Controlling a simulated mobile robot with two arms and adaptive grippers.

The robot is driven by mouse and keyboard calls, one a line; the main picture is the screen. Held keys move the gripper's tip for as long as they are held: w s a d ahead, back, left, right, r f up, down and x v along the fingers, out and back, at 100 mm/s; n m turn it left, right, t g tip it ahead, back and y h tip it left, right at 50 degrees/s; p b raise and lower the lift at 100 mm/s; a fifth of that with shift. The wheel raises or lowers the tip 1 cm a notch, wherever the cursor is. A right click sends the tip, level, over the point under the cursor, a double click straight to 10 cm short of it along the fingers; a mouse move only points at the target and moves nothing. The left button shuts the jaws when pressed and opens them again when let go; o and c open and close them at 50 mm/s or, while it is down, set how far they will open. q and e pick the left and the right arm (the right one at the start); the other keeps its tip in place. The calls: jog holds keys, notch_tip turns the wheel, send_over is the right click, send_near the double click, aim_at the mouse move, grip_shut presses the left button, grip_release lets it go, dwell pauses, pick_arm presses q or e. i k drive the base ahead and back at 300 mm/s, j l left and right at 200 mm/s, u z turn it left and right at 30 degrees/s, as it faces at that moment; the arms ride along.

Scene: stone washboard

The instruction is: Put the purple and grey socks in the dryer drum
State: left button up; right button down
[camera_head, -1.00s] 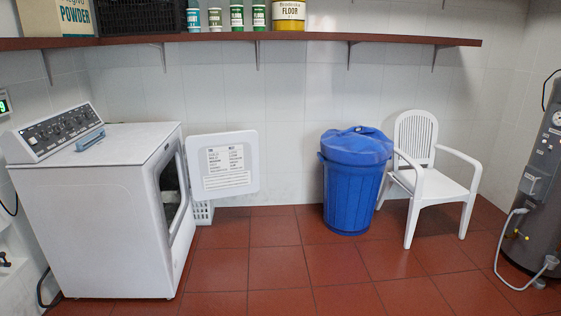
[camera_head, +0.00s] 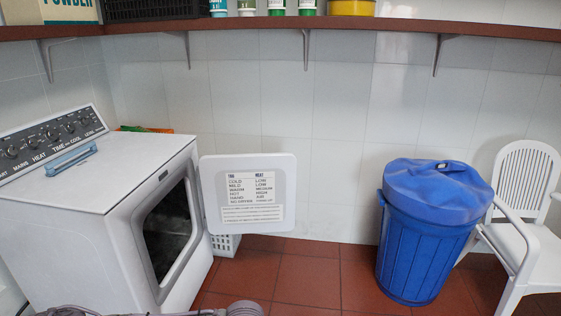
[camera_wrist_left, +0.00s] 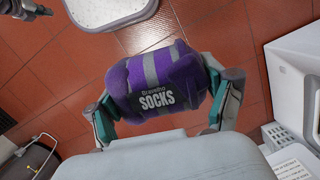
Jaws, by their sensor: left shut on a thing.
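The purple and grey socks (camera_wrist_left: 165,80) are a rolled bundle with a dark label reading SOCKS. My left gripper (camera_wrist_left: 168,98) is shut around them, with a finger on each side, and holds them above the red tiled floor. The white dryer (camera_head: 75,215) stands at the left in the head view. Its front opening is uncovered and shows the dark dryer drum (camera_head: 168,230). The dryer door (camera_head: 248,213) is swung open to the right. The socks are not visible in the head view.
A white basket (camera_head: 224,245) stands behind the open door. A blue lidded bin (camera_head: 428,240) and a white chair (camera_head: 520,235) stand at the right. A shelf (camera_head: 300,27) crosses the wall above. Red floor (camera_head: 308,280) is clear between door and bin.

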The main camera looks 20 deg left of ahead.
aim_at(159, 268)
jog(key=i+l+u, duration=0.15)
jog(key=i+u, duration=0.3)
jog(key=i, duration=0.15)
jog(key=i+l+u, duration=0.4)
jog(key=i, duration=0.15)
jog(key=i+l+u, duration=0.45)
jog(key=i+j, duration=0.05)
